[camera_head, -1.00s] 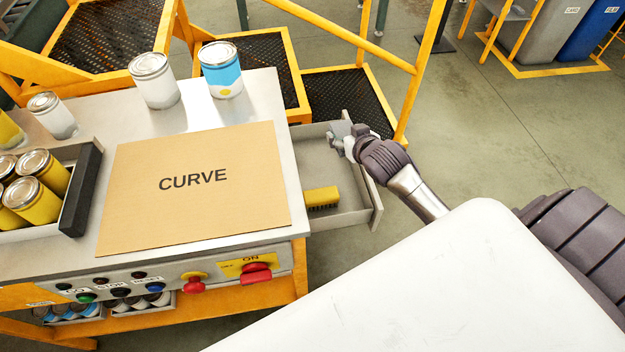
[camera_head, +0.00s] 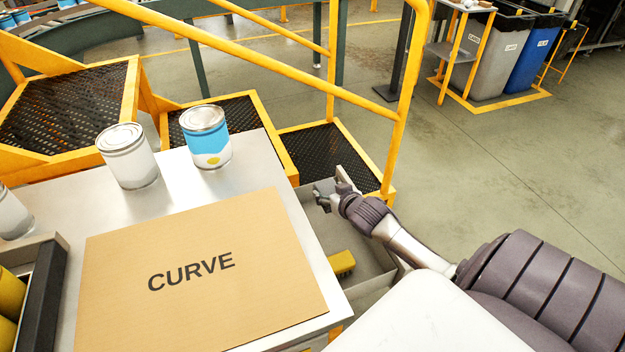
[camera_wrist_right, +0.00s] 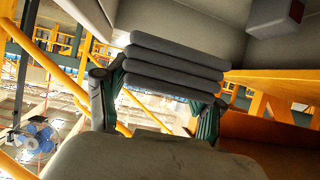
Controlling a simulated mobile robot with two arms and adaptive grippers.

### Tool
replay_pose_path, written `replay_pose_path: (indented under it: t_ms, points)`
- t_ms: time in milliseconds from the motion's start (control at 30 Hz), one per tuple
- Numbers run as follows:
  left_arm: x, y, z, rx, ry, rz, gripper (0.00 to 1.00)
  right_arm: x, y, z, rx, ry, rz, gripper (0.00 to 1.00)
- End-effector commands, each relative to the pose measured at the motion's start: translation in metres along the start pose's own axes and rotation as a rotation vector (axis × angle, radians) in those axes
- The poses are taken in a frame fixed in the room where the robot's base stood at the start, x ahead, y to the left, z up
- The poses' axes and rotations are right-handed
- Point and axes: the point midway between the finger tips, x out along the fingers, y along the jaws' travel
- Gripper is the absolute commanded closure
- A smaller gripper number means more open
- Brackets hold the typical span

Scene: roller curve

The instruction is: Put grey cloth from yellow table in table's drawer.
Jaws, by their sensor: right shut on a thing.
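The grey cloth (camera_wrist_right: 175,65) shows in the right wrist view as a folded stack of several layers between the fingers of my right gripper (camera_wrist_right: 155,98), which is shut on it. In the head view my right gripper (camera_head: 335,190) is at the far end of the open drawer (camera_head: 372,264); I cannot make out the cloth there. I cannot tell whether the cloth touches the drawer. The drawer sticks out from the right side of the yellow table (camera_head: 252,168), which has a metal top. My left gripper is not in view.
A yellow brush (camera_head: 342,263) lies in the drawer's near part. A cardboard sheet marked CURVE (camera_head: 195,275) covers much of the tabletop. A white can (camera_head: 128,158) and a blue-white can (camera_head: 208,140) stand behind it. Yellow railing (camera_head: 398,125) and steps border the drawer's far side.

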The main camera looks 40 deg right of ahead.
Motion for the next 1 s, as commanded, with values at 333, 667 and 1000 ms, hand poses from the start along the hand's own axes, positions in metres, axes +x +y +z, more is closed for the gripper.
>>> replay_pose_path:
  t_ms: [333,667,1000]
  points:
    - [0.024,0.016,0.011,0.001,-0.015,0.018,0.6,0.025,-0.001,0.046,0.002,-0.003,0.001,0.65]
    - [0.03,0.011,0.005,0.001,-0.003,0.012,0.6,0.044,-0.001,0.081,0.001,-0.001,0.001,0.65]
    - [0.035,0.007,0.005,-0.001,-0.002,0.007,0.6,0.056,-0.001,0.103,0.0,0.001,0.0,0.65]
